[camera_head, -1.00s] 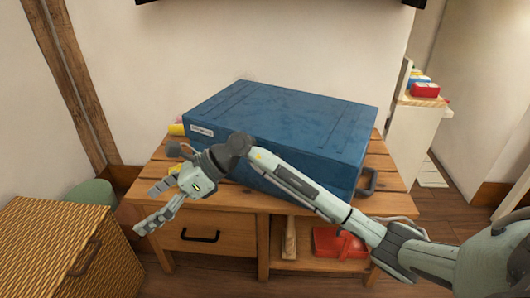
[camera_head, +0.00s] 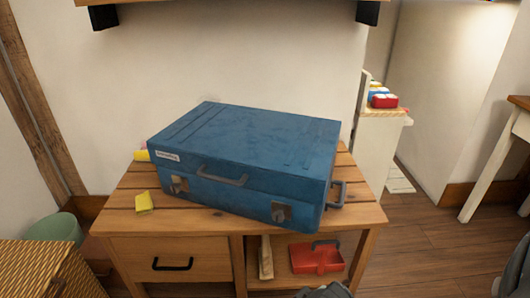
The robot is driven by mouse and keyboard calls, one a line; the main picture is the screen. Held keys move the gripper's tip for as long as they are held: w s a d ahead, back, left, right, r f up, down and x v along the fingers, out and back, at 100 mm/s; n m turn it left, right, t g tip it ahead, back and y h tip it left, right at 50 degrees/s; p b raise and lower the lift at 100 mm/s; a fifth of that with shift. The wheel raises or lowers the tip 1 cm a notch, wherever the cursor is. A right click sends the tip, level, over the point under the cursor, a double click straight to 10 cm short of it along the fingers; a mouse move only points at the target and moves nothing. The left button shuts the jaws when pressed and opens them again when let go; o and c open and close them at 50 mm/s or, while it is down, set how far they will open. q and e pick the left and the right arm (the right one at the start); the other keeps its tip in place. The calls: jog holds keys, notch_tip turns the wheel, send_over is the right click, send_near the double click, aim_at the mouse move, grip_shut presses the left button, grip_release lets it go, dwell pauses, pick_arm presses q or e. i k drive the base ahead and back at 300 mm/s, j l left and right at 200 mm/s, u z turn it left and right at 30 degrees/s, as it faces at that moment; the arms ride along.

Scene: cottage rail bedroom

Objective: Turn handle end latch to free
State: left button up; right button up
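A closed blue case (camera_head: 250,140) lies flat on a slatted wooden table (camera_head: 360,215). Its front face carries a grey carry handle (camera_head: 222,177) between two metal latches. The left latch (camera_head: 179,184) is near the left front corner. The right latch (camera_head: 281,212) is near the right front corner, closest to the grey side handle (camera_head: 338,194) on the case's right end. I cannot tell how either latch is turned.
A yellow block (camera_head: 144,202) lies on the table left of the case. A wicker chest (camera_head: 40,270) and green bin (camera_head: 58,230) stand at left.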

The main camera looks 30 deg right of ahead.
aim_at(278, 216)
jog(key=i+j+z, duration=0.1)
jog(key=z, duration=1.35)
jog(key=i+j, duration=0.1)
jog(key=j, duration=0.45)
jog(key=i+j, duration=0.1)
jog(key=j, duration=0.45)
jog(key=k+l, duration=0.15)
jog(key=l, duration=0.2)
jog(key=k+l, duration=0.2)
jog(key=l, duration=0.15)
jog(key=k+l, duration=0.15)
jog(key=l, duration=0.2)
